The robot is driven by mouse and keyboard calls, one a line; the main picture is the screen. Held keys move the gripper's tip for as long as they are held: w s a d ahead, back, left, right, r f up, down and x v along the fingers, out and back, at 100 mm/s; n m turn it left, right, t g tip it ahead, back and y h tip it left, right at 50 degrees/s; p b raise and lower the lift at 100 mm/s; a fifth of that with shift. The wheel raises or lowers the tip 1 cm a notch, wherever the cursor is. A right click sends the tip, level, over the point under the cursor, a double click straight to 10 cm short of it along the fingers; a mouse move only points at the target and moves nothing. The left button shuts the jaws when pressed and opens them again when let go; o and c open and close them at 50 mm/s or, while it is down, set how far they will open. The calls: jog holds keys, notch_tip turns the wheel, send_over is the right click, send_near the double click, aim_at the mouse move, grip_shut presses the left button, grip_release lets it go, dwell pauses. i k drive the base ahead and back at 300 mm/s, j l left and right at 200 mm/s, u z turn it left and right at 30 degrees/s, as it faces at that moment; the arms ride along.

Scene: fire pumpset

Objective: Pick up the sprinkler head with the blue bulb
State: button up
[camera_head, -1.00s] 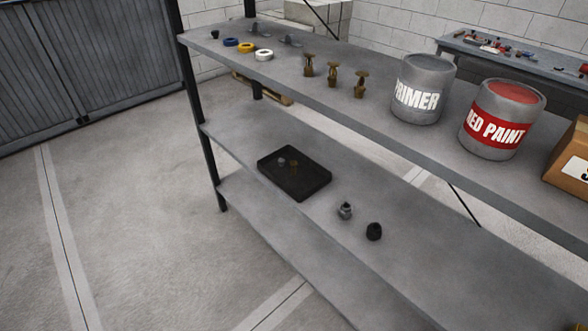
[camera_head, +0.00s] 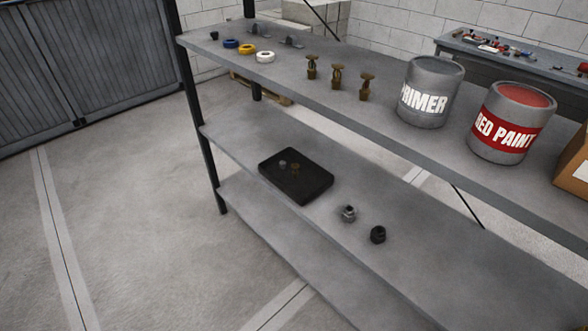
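Three brass sprinkler heads stand upright in a row on the top shelf: a left one (camera_head: 312,67), a middle one (camera_head: 337,77) and a right one (camera_head: 367,87). They are small in the picture, and I cannot tell the bulb colour of any of them. My gripper is not in view.
The grey shelf unit (camera_head: 420,150) holds a primer can (camera_head: 428,105), a red paint can (camera_head: 508,130), a cardboard box (camera_head: 574,165) and tape rolls (camera_head: 247,48). The black tray (camera_head: 314,188) and two small fittings (camera_head: 348,214) are on the middle shelf. The floor at left is clear.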

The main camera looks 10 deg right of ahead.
aim_at(295, 165)
jog(key=i+j, duration=0.2)
jog(key=i+j+z, duration=0.15)
jog(key=j, duration=0.25)
jog(key=i+j, duration=0.2)
jog(key=j, duration=0.15)
jog(key=i+j+z, duration=0.15)
jog(key=j, duration=0.15)
jog(key=i+j, duration=0.15)
jog(key=j, duration=0.2)
jog(key=i+j+z, duration=0.15)
jog(key=j, duration=0.2)
